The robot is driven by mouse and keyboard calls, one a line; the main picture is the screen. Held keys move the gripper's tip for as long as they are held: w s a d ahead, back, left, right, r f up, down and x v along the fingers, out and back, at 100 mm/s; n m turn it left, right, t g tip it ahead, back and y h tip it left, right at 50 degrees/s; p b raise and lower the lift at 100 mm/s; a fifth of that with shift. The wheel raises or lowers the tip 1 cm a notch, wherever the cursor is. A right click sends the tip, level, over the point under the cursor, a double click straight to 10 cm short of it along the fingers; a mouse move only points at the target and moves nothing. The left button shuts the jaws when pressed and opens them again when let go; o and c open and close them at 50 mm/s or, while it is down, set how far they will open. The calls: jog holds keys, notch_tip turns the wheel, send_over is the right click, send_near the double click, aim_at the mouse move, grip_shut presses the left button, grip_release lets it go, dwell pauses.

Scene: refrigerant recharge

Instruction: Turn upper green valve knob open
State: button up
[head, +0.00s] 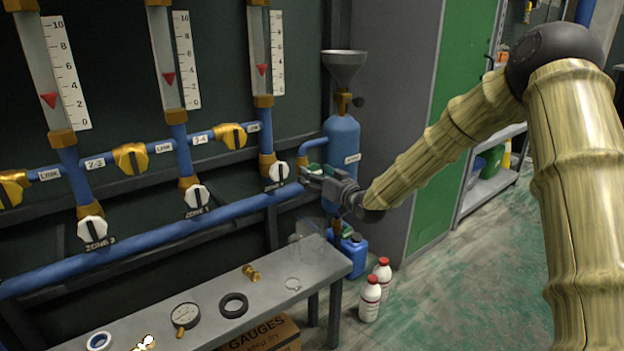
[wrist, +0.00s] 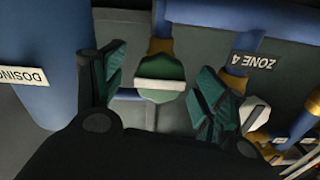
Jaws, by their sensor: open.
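The green valve knob (wrist: 160,70) shows in the wrist view with a pale bar across it, on a brass fitting of a blue pipe. My gripper (wrist: 162,85) is open, one dark green fingertip on each side of the knob, with visible gaps. In the head view my gripper (head: 310,178) reaches from the right to the pipe by the blue dosing cylinder (head: 341,140). There the knob is mostly hidden behind the fingers. Whether the fingers overlap the knob in depth is hard to tell.
The white Zone 4 knob (head: 279,172) sits just left of my gripper, also close to a finger in the wrist view (wrist: 254,112). A funnel (head: 344,66) tops the cylinder. Below is a grey bench (head: 215,320) with a gauge (head: 185,315) and a black ring (head: 233,305).

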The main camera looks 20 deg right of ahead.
jog(key=shift+x, duration=0.9)
jog(key=c, duration=1)
jog(key=shift+c, duration=0.2)
